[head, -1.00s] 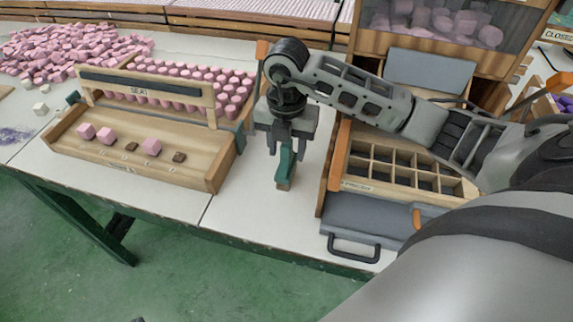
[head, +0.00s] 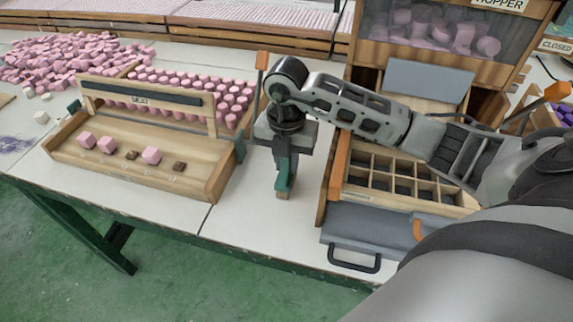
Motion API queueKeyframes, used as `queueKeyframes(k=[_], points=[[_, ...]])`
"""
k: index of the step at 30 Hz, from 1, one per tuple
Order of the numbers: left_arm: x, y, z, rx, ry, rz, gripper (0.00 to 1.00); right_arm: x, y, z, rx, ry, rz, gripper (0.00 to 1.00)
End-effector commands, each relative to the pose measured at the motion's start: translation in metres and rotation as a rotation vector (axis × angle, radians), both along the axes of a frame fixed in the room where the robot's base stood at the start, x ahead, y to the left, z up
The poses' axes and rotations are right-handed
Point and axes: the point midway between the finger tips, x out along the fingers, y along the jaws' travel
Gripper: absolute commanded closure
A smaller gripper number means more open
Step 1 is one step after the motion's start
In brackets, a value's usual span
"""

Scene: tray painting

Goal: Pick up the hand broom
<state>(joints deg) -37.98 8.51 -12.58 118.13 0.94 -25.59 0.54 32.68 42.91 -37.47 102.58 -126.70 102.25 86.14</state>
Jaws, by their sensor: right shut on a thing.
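My right gripper (head: 285,168) points down over the white table, between the wooden tray and the compartment box. It is shut on a narrow teal-green thing with a tan lower end, which I take to be the hand broom (head: 283,180). The jaws hide much of it. It hangs upright, with its lower end close to the table; I cannot tell whether it touches. My left gripper is not in view.
A wooden tray (head: 213,188) with pink blocks and dark pieces stands left. Pink pieces (head: 75,60) are heaped behind it. A compartment box (head: 345,168) and a grey drawer with a black handle (head: 352,262) stand right. Bare table lies in front.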

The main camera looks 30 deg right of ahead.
Motion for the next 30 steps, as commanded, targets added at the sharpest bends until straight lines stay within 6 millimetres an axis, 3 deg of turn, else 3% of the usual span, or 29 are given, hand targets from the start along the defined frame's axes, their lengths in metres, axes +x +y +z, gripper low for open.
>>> queueKeyframes(k=[6,15,22,30], points=[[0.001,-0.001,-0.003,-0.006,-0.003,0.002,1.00,0.002,0.000,0.026,-0.001,-0.007,0.001,1.00],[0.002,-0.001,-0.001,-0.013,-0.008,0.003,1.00,0.021,0.054,0.094,0.002,-0.009,0.006,1.00],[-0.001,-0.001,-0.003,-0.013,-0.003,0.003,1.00,0.039,0.104,0.114,0.002,-0.004,0.003,1.00],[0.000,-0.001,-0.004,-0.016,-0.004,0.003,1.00,0.049,0.129,0.126,0.000,-0.001,0.000,1.00]])
